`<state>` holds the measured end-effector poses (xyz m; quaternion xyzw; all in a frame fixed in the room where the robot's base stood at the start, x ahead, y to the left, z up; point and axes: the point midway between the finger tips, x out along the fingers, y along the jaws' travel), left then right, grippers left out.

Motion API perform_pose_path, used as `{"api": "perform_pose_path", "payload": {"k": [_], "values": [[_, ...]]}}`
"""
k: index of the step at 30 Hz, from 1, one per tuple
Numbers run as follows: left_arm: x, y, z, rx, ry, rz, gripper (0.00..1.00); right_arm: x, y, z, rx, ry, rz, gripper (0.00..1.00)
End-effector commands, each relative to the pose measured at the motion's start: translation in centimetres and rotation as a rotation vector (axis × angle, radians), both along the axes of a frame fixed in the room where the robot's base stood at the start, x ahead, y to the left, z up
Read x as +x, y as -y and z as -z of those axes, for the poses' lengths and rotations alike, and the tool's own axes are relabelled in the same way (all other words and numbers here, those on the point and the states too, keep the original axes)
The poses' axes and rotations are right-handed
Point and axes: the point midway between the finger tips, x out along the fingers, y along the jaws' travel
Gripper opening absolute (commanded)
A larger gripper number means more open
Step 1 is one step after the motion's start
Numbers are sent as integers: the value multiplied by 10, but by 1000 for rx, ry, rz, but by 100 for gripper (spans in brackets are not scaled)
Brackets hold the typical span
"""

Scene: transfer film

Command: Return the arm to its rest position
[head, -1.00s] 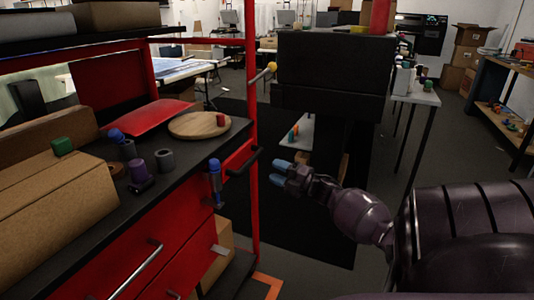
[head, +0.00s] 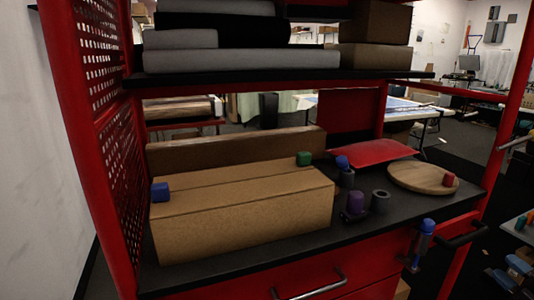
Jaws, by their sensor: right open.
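Most of my right arm is outside the picture. My left gripper is not in view.
A cardboard box (head: 245,215) lies on the black bench top with a blue block (head: 160,192) and a green block (head: 304,158) on it. A round wooden board (head: 415,179) bears a red block (head: 449,179).

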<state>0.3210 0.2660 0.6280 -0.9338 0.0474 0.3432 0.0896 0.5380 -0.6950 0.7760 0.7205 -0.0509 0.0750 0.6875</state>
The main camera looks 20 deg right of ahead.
Motion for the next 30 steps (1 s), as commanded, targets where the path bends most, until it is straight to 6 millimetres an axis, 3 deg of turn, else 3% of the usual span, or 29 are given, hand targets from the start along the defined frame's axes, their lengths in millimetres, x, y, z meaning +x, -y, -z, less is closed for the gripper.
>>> {"api": "perform_pose_path", "payload": {"k": [3,5,8,12,17,21,25,30], "values": [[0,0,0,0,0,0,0,7,9,-5,76,-12,78,48],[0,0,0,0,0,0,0,16,3,-8,131,-19,109,48],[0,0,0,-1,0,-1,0,28,-26,1,256,-50,145,48],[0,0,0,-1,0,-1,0,23,-91,41,470,-158,184,48],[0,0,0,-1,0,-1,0,-9,-172,89,692,-311,222,48],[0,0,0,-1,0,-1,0,-47,-243,119,864,-445,250,48],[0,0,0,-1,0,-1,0,-88,-308,135,1015,-563,270,48],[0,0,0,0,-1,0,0,-138,-378,139,1171,-679,279,48]]}}
